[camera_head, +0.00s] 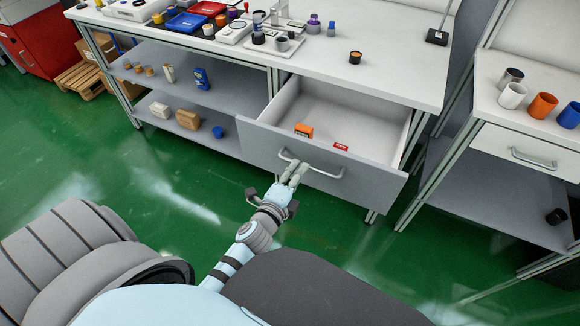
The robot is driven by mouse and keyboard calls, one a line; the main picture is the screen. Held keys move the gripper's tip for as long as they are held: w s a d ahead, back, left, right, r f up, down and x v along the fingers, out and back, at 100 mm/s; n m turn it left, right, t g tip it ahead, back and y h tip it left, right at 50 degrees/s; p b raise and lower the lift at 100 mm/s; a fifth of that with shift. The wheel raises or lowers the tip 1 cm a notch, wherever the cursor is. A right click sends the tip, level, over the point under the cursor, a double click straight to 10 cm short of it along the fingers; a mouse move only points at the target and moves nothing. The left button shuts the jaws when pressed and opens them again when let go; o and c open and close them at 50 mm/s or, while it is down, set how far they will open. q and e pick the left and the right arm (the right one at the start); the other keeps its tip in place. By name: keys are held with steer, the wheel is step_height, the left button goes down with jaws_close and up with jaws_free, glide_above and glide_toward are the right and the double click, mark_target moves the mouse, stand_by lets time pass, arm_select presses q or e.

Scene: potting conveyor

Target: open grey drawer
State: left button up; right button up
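The grey drawer (260,146) under the white workbench is pulled well out. An orange item (304,130) and a small red item (341,147) lie inside it. Its bar handle (325,173) is on the front face. My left gripper (296,168) is at the left part of this handle, its fingers overlapping the bar. At this size I cannot tell whether the fingers are closed around the bar. My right gripper is not in view.
The workbench top (400,75) holds trays, jars and tools. Shelves with boxes are at the left. A second bench with cups and a closed white drawer (520,150) stands at the right. The green floor (150,190) in front is clear.

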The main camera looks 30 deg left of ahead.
arm_select(q)
steer(key=v, duration=0.7)
steer(key=shift+s, duration=0.3)
steer(key=shift+r, duration=0.1)
steer(key=s+f+n+g+p, duration=0.1)
steer(key=s+f+n+g, duration=0.45)
steer(key=f, duration=0.75)
steer(key=s+f+n+g, duration=0.3)
steer(key=s+f+n, duration=0.3)
steer(key=s+f, duration=0.45)
steer(key=s+a+f+n+g+p, duration=0.1)
steer(key=s+a+f+n+g, duration=0.1)
steer(key=s+f, duration=0.3)
steer(key=s+a+f+n+g+p, duration=0.1)
steer(key=s+f+n+g, duration=0.2)
steer(key=s, duration=0.8)
steer(key=shift+s+a+f+g+h, duration=0.35)
steer(key=shift+f+g, duration=0.1)
steer(key=shift+f, duration=0.45)
